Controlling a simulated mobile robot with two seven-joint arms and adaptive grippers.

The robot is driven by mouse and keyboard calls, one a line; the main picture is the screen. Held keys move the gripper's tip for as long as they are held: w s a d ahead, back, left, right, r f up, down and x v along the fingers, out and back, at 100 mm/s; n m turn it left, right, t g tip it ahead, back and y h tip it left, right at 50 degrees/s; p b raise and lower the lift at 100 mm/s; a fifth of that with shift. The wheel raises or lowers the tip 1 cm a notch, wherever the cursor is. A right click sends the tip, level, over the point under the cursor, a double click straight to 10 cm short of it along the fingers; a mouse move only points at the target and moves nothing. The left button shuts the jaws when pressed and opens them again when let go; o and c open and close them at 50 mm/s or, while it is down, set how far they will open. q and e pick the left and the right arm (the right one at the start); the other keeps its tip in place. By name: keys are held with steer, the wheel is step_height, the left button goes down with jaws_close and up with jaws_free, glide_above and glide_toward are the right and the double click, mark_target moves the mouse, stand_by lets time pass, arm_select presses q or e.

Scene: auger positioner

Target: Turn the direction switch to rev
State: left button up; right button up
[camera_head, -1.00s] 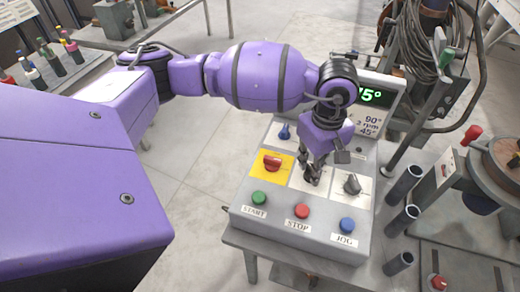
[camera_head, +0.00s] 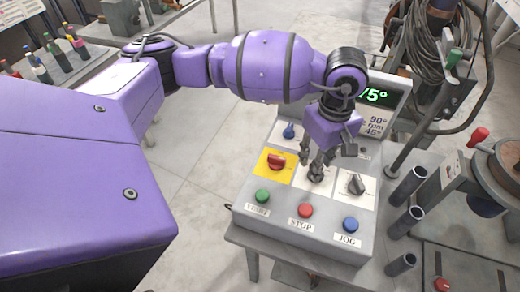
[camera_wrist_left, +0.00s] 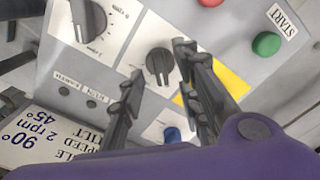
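The direction switch looks to be the black knob (camera_head: 316,177) on the middle white plate of the grey control box (camera_head: 285,236); its lettering is not readable. The same black knob (camera_wrist_left: 160,66) shows clearly in the left wrist view, its bar running roughly up and down in that picture. My left gripper (camera_head: 311,163) is over this plate, pointing down. In the left wrist view my left gripper (camera_wrist_left: 160,63) has its fingers apart, one on each side of the knob, with gaps visible. Whether the tips reach down to knob height is unclear. My right gripper is not in view.
A red knob (camera_head: 276,161) on yellow is left of the switch and a grey dial (camera_head: 356,184) is right of it. A blue knob (camera_head: 289,131) sits behind. START (camera_head: 262,196), STOP (camera_head: 306,210) and JOG (camera_head: 351,225) buttons line the front. A display (camera_head: 377,96) stands behind.

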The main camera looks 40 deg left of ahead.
arm_select(q)
step_height(320, 180, up, 10)
steer(key=shift+r, duration=0.2)
stand_by(0.5)
